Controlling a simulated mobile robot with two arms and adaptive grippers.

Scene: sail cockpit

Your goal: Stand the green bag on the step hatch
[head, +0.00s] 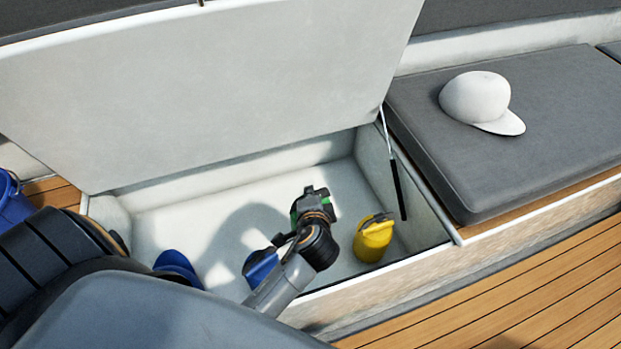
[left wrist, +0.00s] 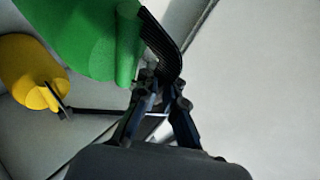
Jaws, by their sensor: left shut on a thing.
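My left gripper (head: 314,198) is inside the open white locker in the head view. In the left wrist view the gripper (left wrist: 152,85) is shut on the black ribbed handle (left wrist: 164,45) of the green bag (left wrist: 95,38). In the head view only a small green edge of the bag (head: 294,213) shows past my gripper. I cannot tell from these views whether the bag touches the locker floor. No step hatch can be made out for certain. My right gripper is not in view.
A yellow bag (head: 372,241) stands in the locker, right of my gripper. A blue thing (head: 178,266) lies to the left. The white lid (head: 215,90) is raised, with a strut (head: 393,165) at its right. A white cap (head: 478,101) lies on the grey cushion (head: 550,120).

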